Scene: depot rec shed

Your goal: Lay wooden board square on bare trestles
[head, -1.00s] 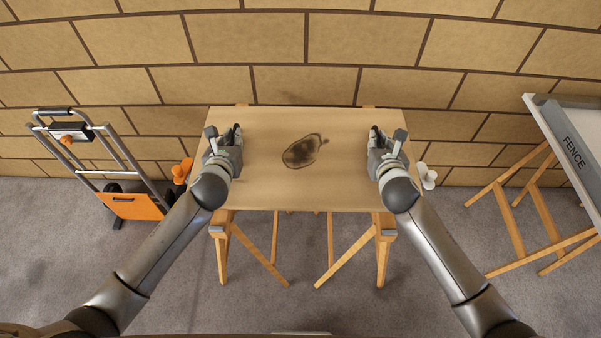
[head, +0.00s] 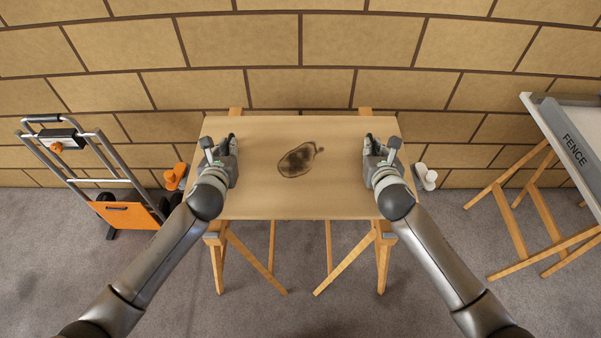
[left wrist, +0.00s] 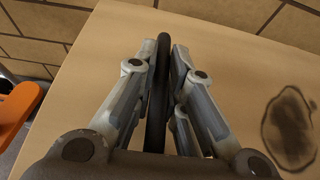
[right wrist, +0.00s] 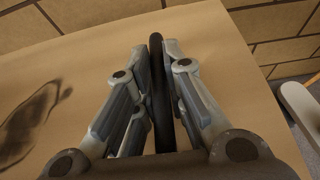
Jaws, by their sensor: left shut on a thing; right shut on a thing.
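The wooden board (head: 300,205), tan with a dark scorch-like stain, lies over two wooden trestles. The left trestle (head: 217,262) and right trestle (head: 383,262) show legs at the front and beam ends behind the far edge. My left gripper (head: 232,141) is shut on a black handle (left wrist: 158,90) at the board's left side. My right gripper (head: 369,141) is shut on a matching black handle (right wrist: 158,90) at its right side. The board looks nearly level and roughly square to the trestles. The board hides most of the beams; I cannot tell whether it touches them.
A hand cart (head: 98,175) with an orange plate stands left. An orange object (head: 176,177) and a white object (head: 426,177) show beside the board. A grey-edged table marked FENCE (head: 575,150) stands right on wooden legs. A block wall is behind.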

